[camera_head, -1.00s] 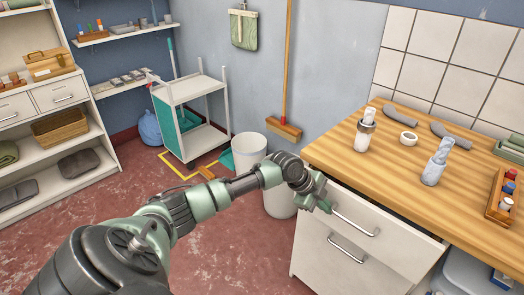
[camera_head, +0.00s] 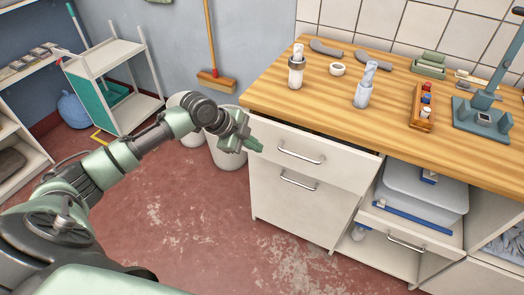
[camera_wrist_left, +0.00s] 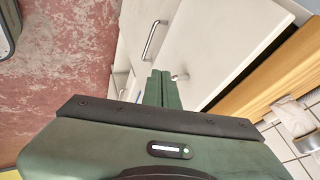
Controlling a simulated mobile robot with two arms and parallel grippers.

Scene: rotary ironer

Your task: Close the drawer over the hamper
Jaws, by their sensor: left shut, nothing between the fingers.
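The drawer (camera_head: 330,165) is the upper white front under the wooden counter, with a metal bar handle (camera_head: 300,156). It stands somewhat out, with a dark gap below the counter edge. The lower white front (camera_head: 290,205), likely the hamper, is directly beneath it with its own bar handle (camera_head: 299,181). My left gripper (camera_head: 252,145) is shut and empty, just left of the drawer's left end. Whether it touches the drawer is unclear. In the left wrist view the closed fingers (camera_wrist_left: 162,88) point toward the white fronts. My right gripper is out of view.
The wooden counter (camera_head: 400,118) overhangs the drawer and holds bottles, a tape roll and a small tray (camera_head: 422,108). A white bin (camera_head: 228,155) stands behind my left gripper. A pulled-out shelf (camera_head: 430,238) with a grey tub is at right. Red floor in front is clear.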

